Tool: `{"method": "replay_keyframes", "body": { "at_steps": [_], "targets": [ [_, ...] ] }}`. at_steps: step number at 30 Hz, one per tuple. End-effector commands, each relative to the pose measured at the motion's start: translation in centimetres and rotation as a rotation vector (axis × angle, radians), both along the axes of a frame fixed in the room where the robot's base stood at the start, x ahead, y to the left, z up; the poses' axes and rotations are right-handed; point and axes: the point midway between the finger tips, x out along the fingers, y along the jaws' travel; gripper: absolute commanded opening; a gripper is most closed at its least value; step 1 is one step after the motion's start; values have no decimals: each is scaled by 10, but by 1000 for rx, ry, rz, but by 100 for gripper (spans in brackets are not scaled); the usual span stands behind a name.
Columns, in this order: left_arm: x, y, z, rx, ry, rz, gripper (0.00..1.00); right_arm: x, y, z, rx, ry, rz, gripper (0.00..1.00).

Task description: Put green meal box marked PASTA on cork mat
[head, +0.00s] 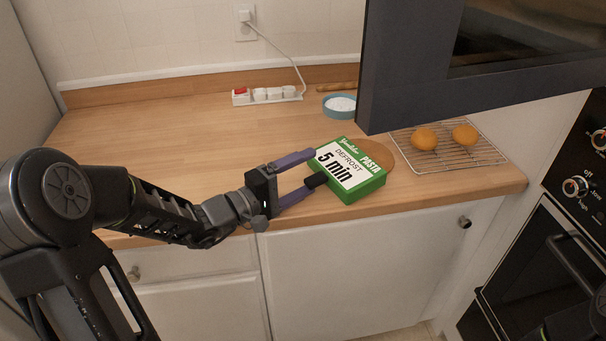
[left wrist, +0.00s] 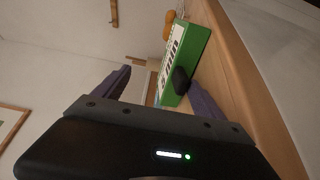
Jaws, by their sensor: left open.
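The green meal box marked PASTA (head: 350,172) lies flat near the counter's front edge, its white label reading "DEFROST 5 min" facing up. It rests over part of the round cork mat (head: 380,154), whose right and back rim shows; the rest is hidden under the box. My left gripper (head: 316,166) is open at the box's left side, its fingertips close to the box. I cannot tell whether they touch it. In the left wrist view the box (left wrist: 190,62) stands just beyond the open fingers. My right gripper is not in view.
A wire rack (head: 460,155) with two orange-brown buns (head: 425,138) stands right of the mat. A blue bowl (head: 341,112) of white powder and a power strip (head: 267,95) are behind. The left counter is clear.

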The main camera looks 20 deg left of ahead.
Motion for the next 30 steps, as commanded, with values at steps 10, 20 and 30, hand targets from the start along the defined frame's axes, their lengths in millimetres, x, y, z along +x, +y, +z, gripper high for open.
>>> {"method": "replay_keyframes", "body": {
  "at_steps": [10, 20, 30],
  "targets": [
    [0, 0, -1, 0, 4, 0, 100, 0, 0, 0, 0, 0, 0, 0],
    [-3, 2, -4, 1, 7, 1, 100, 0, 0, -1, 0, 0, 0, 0],
    [-42, 27, -4, 1, 6, 8, 100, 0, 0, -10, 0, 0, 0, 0]
  ]
}}
